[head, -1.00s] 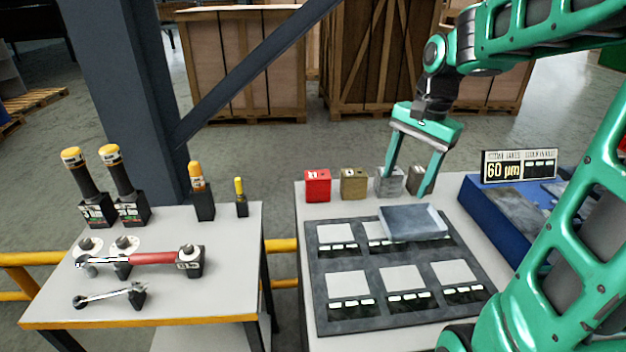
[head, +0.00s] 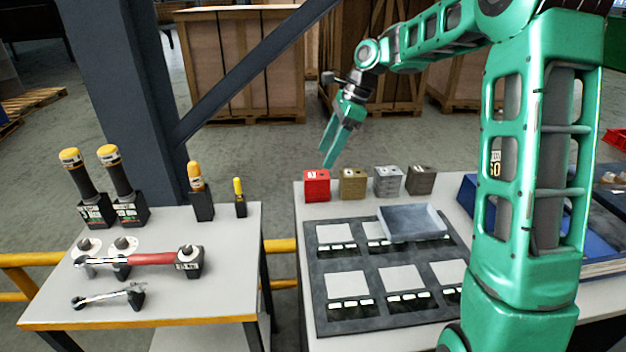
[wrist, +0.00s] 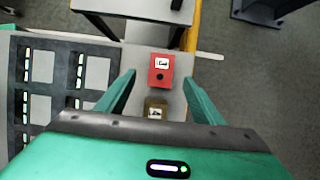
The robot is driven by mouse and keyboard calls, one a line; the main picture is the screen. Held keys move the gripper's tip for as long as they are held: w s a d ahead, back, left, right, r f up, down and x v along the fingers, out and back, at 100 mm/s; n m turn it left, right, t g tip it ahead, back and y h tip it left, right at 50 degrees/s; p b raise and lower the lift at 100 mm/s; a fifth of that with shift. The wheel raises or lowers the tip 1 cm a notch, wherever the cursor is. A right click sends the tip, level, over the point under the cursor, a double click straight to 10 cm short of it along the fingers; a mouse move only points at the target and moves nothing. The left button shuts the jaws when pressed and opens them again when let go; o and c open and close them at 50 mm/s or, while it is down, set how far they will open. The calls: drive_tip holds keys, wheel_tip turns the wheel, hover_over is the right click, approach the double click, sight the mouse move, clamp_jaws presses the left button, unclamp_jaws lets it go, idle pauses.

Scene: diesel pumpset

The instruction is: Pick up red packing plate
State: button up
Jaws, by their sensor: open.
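The red packing plate (head: 317,185) is a small red block with a white label on its top. It stands at the left end of a row of blocks at the back of the right table. In the wrist view the red block (wrist: 161,70) lies ahead, between the lines of the two fingers and slightly beyond their tips. My gripper (head: 331,160) is open and empty, above and a little behind the red block in the head view. In the wrist view my gripper's fingers (wrist: 158,82) stand apart, with nothing between the tips touching them.
A brass-coloured block (head: 353,184) stands close to the right of the red one, then a grey block (head: 388,181) and a dark block (head: 421,179). A dark board (head: 312,265) with pale squares and a grey tray (head: 412,222) lies in front. The left table (head: 225,270) holds tools.

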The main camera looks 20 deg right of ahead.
sight(317, 174)
drive_tip(key=shift+w+d+x, duration=0.1)
drive_tip(key=shift+d+x, duration=0.05)
drive_tip(key=shift+x, duration=1.55)
drive_tip(key=shift+w+d+x, duration=0.1)
drive_tip(key=shift+d+x, duration=0.05)
drive_tip(key=shift+x, duration=1.55)
drive_tip(key=shift+f, duration=0.15)
drive_tip(key=c, duration=1.5)
